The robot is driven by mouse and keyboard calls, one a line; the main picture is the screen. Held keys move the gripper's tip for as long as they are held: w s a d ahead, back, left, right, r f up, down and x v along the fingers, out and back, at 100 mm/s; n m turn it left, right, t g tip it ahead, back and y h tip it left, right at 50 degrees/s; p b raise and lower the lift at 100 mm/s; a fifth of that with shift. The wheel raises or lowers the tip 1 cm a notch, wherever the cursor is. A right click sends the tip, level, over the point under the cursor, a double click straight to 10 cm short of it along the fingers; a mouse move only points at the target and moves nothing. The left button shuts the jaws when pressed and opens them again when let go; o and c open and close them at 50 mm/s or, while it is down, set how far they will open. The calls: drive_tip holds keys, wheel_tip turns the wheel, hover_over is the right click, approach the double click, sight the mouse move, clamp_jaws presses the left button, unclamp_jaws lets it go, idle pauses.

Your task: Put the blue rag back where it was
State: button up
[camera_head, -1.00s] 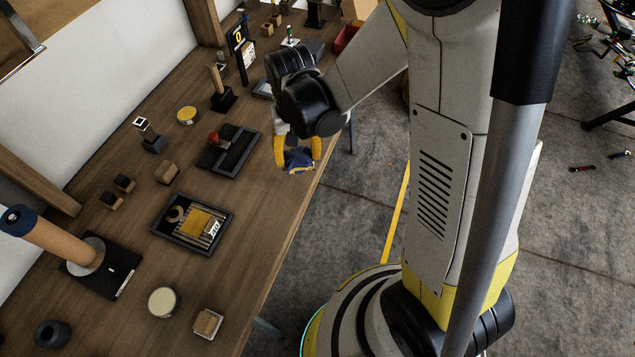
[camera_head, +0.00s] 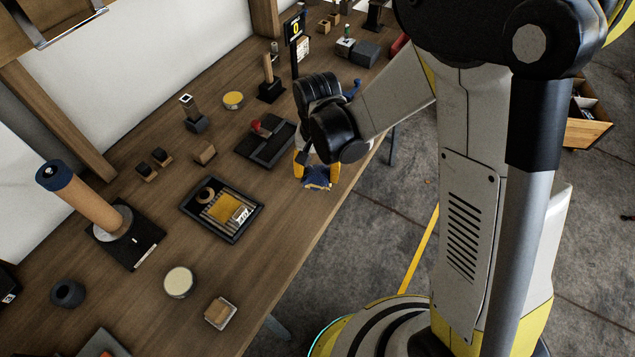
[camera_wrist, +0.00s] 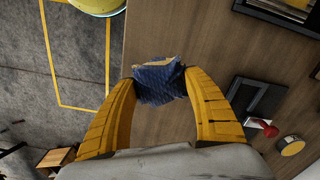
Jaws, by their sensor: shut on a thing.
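The blue rag (camera_head: 317,178) is a crumpled dark blue cloth with a tan patch. It hangs between the fingertips of my gripper (camera_head: 318,168), near the front edge of the wooden workbench (camera_head: 262,285). In the wrist view the rag (camera_wrist: 158,84) sits between the two yellow fingers of my gripper (camera_wrist: 160,88), which are shut on it. Bench wood lies behind most of it, close to the bench edge. I cannot tell how high above the bench it is.
A black tray with a red-handled stamp (camera_head: 262,128) is just left of my gripper. A dark tray with a yellow item (camera_head: 222,210), a round tin (camera_head: 179,282) and a small block on a dish (camera_head: 220,313) stand nearer. Bare wood lies along the front edge.

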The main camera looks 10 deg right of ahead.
sight(317, 182)
drive_tip(key=shift+f+b, duration=0.8)
drive_tip(key=shift+f, duration=1.05)
drive_tip(key=shift+f, duration=0.15)
drive_tip(key=o, duration=1.1)
wheel_tip(317, 182, up, 12)
drive_tip(key=p, duration=0.4)
drive_tip(key=shift+d+r, duration=0.1)
drive_tip(key=shift+r, duration=0.15)
